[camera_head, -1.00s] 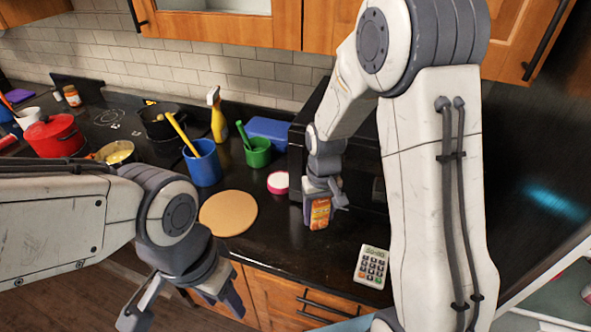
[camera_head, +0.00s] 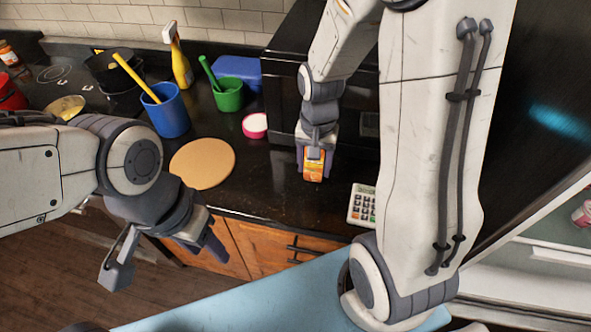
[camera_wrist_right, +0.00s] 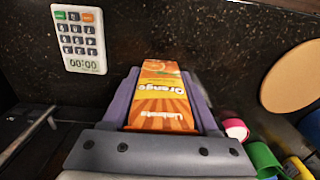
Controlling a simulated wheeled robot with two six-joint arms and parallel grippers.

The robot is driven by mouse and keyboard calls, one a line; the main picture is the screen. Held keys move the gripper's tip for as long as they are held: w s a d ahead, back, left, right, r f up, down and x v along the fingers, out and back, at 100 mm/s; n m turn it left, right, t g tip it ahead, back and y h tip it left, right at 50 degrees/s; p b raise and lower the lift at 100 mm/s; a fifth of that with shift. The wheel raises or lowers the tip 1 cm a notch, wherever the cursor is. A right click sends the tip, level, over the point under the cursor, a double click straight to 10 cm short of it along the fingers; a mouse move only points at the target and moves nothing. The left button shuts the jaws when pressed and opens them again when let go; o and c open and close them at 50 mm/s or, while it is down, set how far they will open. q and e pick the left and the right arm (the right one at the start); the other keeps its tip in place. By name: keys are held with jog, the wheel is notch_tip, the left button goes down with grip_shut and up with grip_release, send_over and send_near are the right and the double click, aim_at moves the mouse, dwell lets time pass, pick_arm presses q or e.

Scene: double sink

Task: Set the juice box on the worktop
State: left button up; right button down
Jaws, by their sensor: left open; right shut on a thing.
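The juice box (camera_head: 313,172) is small and orange, with "Orange" lettering that shows in the right wrist view (camera_wrist_right: 162,95). My right gripper (camera_head: 315,160) is shut on it from above, with a finger on each side. My left gripper (camera_head: 165,262) is open and empty, in front of the counter's edge at the lower left.
A pink-rimmed tub (camera_head: 255,126), a green cup (camera_head: 228,95) and a blue cup (camera_head: 168,112) stand behind. A black appliance (camera_head: 285,85) is close behind my right gripper.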

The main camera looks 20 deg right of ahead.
jog(key=w+a+f, duration=0.2)
jog(key=a, duration=0.1)
jog(key=shift+w+f, duration=0.15)
jog(key=shift+w, duration=0.1)
jog(key=shift+a+f+p, duration=0.15)
jog(key=shift+f+p, duration=0.05)
jog(key=shift+p, duration=0.1)
jog(key=shift+w+f, duration=0.1)
jog(key=shift+f, duration=1.8)
jog(key=shift+f, duration=0.15)
jog(key=shift+c, duration=0.8)
grip_release()
